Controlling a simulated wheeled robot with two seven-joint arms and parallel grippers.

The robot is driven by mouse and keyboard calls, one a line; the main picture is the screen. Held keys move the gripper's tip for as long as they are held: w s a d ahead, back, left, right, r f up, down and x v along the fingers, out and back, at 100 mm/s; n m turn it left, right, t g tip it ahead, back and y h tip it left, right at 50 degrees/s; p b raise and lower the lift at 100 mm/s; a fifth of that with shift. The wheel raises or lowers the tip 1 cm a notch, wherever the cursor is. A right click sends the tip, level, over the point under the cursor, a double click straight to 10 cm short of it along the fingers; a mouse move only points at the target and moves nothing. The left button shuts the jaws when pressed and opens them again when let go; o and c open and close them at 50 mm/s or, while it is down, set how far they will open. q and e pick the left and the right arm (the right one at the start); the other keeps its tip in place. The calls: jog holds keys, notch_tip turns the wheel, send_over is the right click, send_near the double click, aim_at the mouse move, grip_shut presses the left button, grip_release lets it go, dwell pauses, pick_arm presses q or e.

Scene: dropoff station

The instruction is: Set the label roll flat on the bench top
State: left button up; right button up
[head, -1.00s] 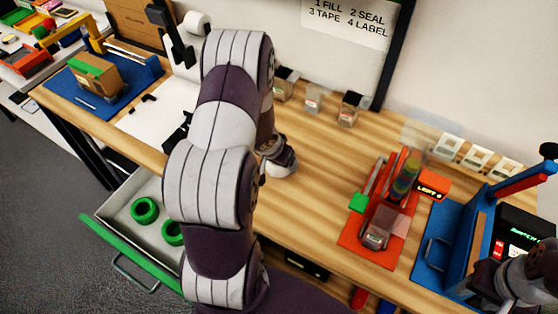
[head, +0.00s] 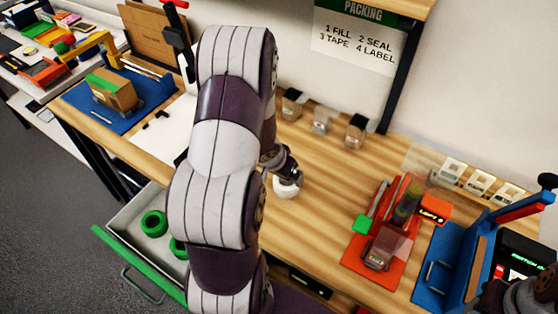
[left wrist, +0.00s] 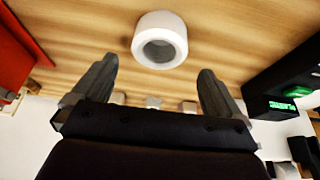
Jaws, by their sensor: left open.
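The label roll is a white ring-shaped roll (head: 286,187) on the wooden bench top (head: 325,225), just below my left gripper (head: 291,172) in the head view. In the left wrist view the roll (left wrist: 160,40) appears to lie flat on the wood, its round hole facing the camera. My left gripper's two dark fingers (left wrist: 156,85) are spread apart with nothing between them, and the roll is beyond their tips. My left arm covers part of the bench in the head view. Only part of my right arm shows at the lower right; its gripper is out of view.
An orange-red fixture (head: 375,255) and a blue fixture (head: 432,272) stand to the right. Small clear bins (head: 321,121) line the back. An open drawer (head: 118,238) with green rings (head: 154,223) juts out at front left. Bench around the roll is clear.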

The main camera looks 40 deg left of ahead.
pick_arm(q)
jog(key=s+d+r+y+p, duration=0.15)
jog(key=d+r, duration=0.25)
jog(key=r, duration=0.4)
jog(key=s+d+r+g+h, duration=0.1)
jog(key=s+d+r, duration=0.1)
jog(key=d, duration=0.4)
jog(key=s+d+r+m+g+h, duration=0.1)
jog(key=s+d+r+g, duration=0.1)
jog(key=s+d, duration=0.3)
jog(key=shift+d+r, duration=0.35)
pick_arm(e)
notch_tip(320, 180, up, 2)
jog(key=shift+w+r, duration=0.1)
jog(key=shift+r, duration=0.05)
